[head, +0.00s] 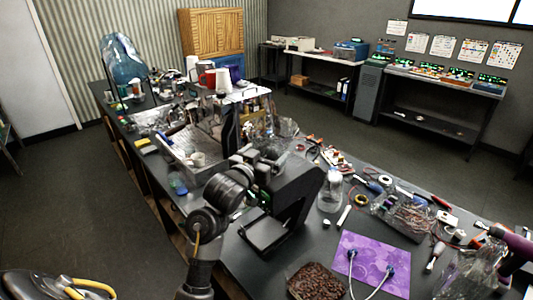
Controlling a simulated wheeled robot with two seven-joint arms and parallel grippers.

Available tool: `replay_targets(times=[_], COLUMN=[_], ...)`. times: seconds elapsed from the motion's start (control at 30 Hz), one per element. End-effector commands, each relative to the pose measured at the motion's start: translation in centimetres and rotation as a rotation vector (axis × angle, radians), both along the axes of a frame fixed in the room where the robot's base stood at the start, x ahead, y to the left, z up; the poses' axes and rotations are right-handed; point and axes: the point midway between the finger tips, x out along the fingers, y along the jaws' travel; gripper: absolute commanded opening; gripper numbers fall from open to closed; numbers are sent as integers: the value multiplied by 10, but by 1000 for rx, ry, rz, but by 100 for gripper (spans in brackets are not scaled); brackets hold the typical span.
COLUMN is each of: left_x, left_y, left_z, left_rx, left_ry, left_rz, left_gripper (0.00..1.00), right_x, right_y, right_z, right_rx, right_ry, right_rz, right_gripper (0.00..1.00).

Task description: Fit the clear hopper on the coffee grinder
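A black angular machine (298,195) with a flat foot (264,232) stands on the dark bench in the middle; it looks like the coffee grinder. No clear hopper shows on its top. A dark jointed arm rises from the bottom centre and ends close to the machine's left side; its gripper fingers cannot be made out against the black body. A large clear vessel (462,280) lies at the bottom right, cut by the frame; I cannot tell whether it is the hopper. My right gripper is not in view.
A clear jar (330,192) stands right of the machine. A purple mat (372,262) and a tray of coffee beans (315,281) lie in front. Tools and wires crowd the right, with a purple-handled tool (512,241) at the edge. A metal tray (190,160) sits behind left.

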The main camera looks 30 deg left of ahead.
Motion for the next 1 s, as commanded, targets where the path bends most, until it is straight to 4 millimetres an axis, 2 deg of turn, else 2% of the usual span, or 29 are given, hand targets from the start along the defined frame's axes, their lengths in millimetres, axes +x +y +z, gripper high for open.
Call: replay_targets(times=[0.67, 0.7, 0.8, 1.0], left_x=[0, 0, 0, 0], left_y=[0, 0, 0, 0], left_z=[-8, -8, -8, -9], left_rx=[0, 0, 0, 0], left_ry=[-2, -2, -2, 1], left_rz=[0, 0, 0, 0], left_gripper=[56, 91, 100, 100], right_x=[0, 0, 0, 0], right_y=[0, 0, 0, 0], right_z=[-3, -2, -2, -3], right_rx=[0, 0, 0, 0], right_ry=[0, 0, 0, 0], right_rz=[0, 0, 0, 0], right_gripper=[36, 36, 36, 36])
